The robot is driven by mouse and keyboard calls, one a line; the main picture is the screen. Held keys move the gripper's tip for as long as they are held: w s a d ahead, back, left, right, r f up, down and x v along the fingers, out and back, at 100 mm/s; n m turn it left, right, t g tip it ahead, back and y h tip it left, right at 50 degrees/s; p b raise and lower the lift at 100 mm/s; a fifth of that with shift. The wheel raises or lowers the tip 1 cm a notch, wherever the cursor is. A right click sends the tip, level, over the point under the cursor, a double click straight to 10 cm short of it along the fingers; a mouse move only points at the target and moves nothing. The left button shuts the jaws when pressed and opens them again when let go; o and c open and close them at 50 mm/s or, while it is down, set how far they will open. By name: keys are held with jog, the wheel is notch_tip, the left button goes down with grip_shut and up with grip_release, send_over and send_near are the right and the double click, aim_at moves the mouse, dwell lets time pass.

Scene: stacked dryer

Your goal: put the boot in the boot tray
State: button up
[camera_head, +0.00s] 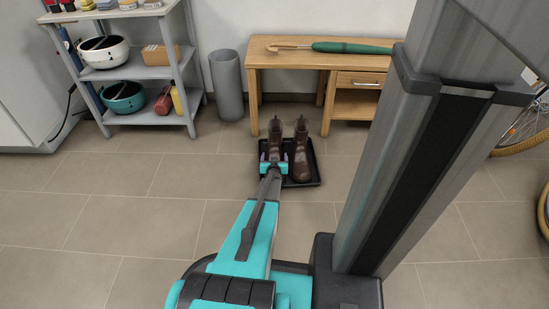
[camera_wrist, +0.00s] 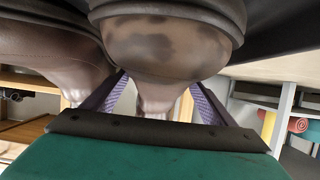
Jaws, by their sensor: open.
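Two dark brown boots stand upright side by side in a black boot tray (camera_head: 316,181) on the floor. The left boot (camera_head: 274,143) is at my gripper (camera_head: 274,158). The right boot (camera_head: 301,155) stands just beside it. In the wrist view, which looks upside down, the near boot (camera_wrist: 165,45) lies between the purple-padded fingers of my gripper (camera_wrist: 160,90). The other boot (camera_wrist: 50,50) shows at the left there. My jaws are open, one finger on each side of the near boot. Whether either pad touches it I cannot tell.
A wooden desk (camera_head: 258,85) with a green umbrella (camera_head: 352,47) on top stands behind the tray. A grey bin (camera_head: 227,86) and a grey shelf (camera_head: 143,70) with bowls are at the left. A bicycle wheel (camera_head: 525,130) is at the right. The floor left of the tray is clear.

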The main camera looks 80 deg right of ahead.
jog(key=p+v, duration=0.3)
jog(key=v, duration=0.7)
jog(key=shift+v, duration=0.95)
jog(key=shift+p, duration=0.3)
